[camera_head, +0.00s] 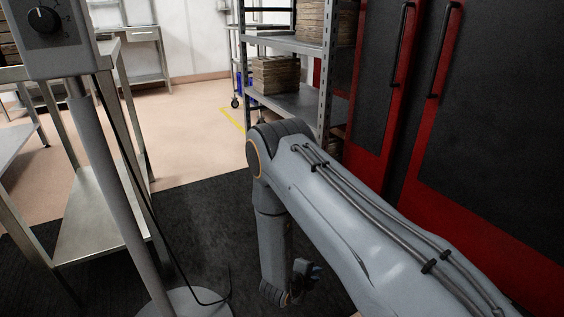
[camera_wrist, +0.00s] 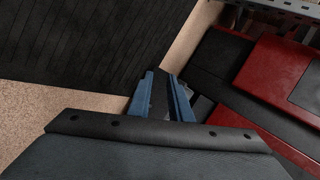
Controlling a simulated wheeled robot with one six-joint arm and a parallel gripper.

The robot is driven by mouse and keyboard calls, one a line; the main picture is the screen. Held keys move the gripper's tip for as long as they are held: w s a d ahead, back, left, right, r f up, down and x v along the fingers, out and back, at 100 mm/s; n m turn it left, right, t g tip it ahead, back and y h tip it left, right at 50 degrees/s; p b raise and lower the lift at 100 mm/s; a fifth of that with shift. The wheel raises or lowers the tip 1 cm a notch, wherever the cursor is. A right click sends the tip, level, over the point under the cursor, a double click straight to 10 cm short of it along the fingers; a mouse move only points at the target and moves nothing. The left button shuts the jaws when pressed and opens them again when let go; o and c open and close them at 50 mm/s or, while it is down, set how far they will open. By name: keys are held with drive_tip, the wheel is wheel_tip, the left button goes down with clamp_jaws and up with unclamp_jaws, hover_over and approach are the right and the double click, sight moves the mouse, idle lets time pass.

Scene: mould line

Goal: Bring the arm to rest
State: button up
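My arm reaches from the lower right of the head view and bends down at its elbow, with the lower links hanging over the dark mat. My gripper (camera_head: 306,270) hangs low beside the last link in the head view and is small and dark there. In the wrist view, my gripper (camera_wrist: 163,90) shows two blue fingers with a gap that is hard to judge. No held object can be made out between them.
Red and black cabinet doors (camera_head: 402,90) stand close on the right. A metal shelf rack (camera_head: 325,75) with wooden stacks (camera_head: 275,75) is behind the elbow. A control post (camera_head: 110,190) and steel table (camera_head: 95,215) stand left.

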drive_tip(key=a+r+n+g+y, duration=0.2)
drive_tip(key=a+r+n+y, duration=0.6)
drive_tip(key=a+r, duration=0.95)
drive_tip(key=s+a+r+n+g+y, duration=0.1)
drive_tip(key=s+a+r+n+g, duration=0.15)
drive_tip(key=s+r+n, duration=0.45)
drive_tip(key=s+a+r+n+g+y, duration=0.1)
drive_tip(key=s+a+r+n, duration=0.2)
drive_tip(key=s+r+n, duration=0.35)
drive_tip(key=s+d+r+n+g+h, duration=0.1)
drive_tip(key=s+d+r+n, duration=0.4)
drive_tip(key=s, duration=0.4)
drive_tip(key=s+d+r+n+g+h, duration=0.1)
drive_tip(key=s+d+r+n+g, duration=0.1)
drive_tip(key=s+d+r+n, duration=0.45)
drive_tip(key=s+d+r+m+p, duration=0.1)
drive_tip(key=d+r+m+p, duration=0.3)
drive_tip(key=d+r+p, duration=0.5)
drive_tip(key=s+d+r+m+h+p, duration=0.1)
drive_tip(key=d+r+m+p, duration=0.4)
drive_tip(key=d+r+p, duration=0.5)
wheel_tip(320, 180, up, 8)
drive_tip(key=s+p, duration=0.1)
drive_tip(key=p, duration=1.2)
drive_tip(key=shift+s, duration=0.15)
